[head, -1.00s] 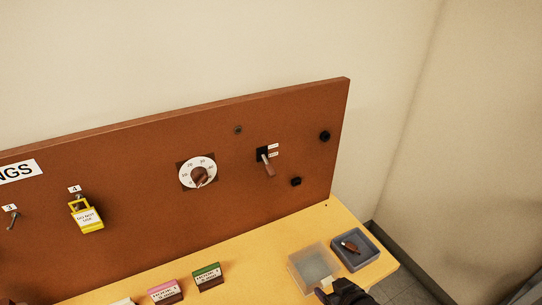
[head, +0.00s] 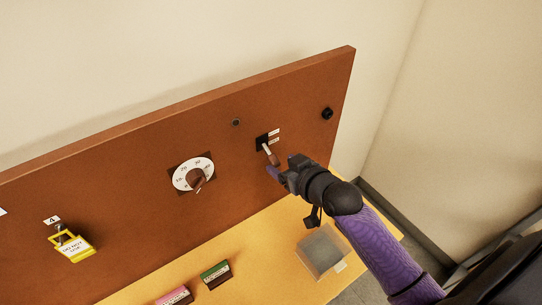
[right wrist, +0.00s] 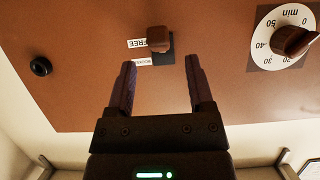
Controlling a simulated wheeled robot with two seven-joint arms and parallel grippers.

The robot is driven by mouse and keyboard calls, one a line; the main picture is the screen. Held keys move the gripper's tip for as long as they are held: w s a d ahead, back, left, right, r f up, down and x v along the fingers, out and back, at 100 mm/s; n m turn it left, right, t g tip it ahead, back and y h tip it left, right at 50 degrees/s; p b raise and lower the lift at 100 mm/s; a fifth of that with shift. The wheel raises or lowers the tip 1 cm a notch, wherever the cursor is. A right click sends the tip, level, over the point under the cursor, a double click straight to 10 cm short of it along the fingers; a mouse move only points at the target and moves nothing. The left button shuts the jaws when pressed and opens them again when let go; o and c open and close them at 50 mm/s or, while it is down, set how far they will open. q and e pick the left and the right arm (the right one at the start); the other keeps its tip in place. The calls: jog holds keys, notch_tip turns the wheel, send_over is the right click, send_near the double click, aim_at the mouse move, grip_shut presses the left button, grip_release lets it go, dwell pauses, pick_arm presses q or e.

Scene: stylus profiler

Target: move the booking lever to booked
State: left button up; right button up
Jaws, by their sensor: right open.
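The booking lever (head: 270,153) sticks out of a black plate on the brown board, angled downward in the head view. Its brown knob (right wrist: 158,38) shows in the right wrist view beside the FREE label (right wrist: 137,43). The label that appears to read BOOKED (right wrist: 143,62) is next to that one, partly hidden by a finger. My right gripper (head: 284,168) is open at the lever, its fingers pointing at the board. In the right wrist view the knob lies just beyond the fingertips (right wrist: 160,64), between their lines; I cannot tell whether they touch it. My left gripper is out of view.
A dial (head: 194,175) is left of the lever, with a yellow padlock (head: 74,247) farther left. A black knob (head: 327,114) is at the board's right. A clear box (head: 322,250) and a green block (head: 216,273) are on the yellow table below.

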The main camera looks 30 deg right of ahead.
aim_at(274, 159)
jog(key=x, duration=0.4)
jog(key=shift+w+f+b, duration=0.2)
jog(key=shift+w+b, duration=0.05)
jog(key=shift+b, duration=0.1)
jog(key=shift+c, duration=0.3)
grip_shut()
dwell(0.8)
